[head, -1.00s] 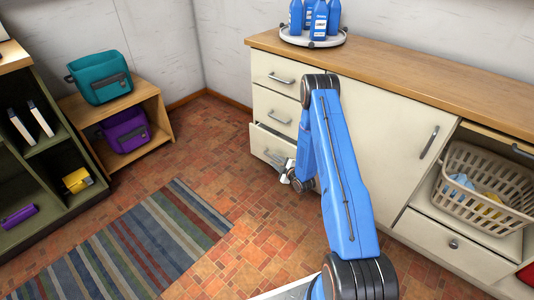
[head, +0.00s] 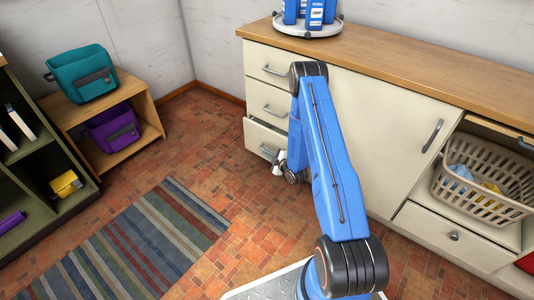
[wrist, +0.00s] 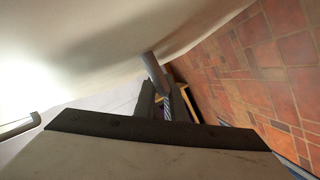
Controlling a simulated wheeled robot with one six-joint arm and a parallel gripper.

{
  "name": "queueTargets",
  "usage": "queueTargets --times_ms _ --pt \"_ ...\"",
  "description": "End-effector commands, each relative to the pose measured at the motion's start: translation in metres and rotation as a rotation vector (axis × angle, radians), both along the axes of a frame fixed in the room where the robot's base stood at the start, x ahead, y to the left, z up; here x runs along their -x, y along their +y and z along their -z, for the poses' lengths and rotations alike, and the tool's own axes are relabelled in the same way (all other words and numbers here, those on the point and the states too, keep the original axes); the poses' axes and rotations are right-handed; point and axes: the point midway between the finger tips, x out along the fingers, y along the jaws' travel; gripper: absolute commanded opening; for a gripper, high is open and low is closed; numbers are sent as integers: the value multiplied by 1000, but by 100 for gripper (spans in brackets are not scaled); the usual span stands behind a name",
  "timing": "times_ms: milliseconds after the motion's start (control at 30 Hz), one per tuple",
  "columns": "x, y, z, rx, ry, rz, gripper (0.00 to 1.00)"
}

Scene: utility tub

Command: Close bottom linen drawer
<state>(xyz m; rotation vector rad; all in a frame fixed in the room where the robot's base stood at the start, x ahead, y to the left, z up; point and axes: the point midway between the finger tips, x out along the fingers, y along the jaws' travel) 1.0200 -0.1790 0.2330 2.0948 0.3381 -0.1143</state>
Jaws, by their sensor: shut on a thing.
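The bottom drawer (head: 260,136) is the lowest of the cream drawers at the left end of the cabinet. It stands a little out from the cabinet front, with a dark gap along its top edge. My gripper (head: 277,158) is low at its front, partly hidden behind my blue arm. In the wrist view, the dark fingers of my gripper (wrist: 163,100) are shut on a grey bar handle (wrist: 152,66), seen close up against a pale front. Most of the handle is hidden in the head view.
Two shut drawers (head: 266,98) are above it. A cupboard door (head: 385,130) is to the right, then a laundry basket (head: 490,185) in an open bay above another drawer (head: 450,238). A striped rug (head: 140,245) lies on the tiled floor, which is clear by the drawers.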

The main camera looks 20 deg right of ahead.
Motion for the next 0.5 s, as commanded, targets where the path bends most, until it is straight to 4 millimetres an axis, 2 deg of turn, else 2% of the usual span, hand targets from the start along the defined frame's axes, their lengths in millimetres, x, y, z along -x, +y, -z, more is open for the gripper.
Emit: queueTargets --times_ms 233,500 --pt "-3 -6 0 0 -1 1 0" --pt "-21 -38 1 1 0 2 0"
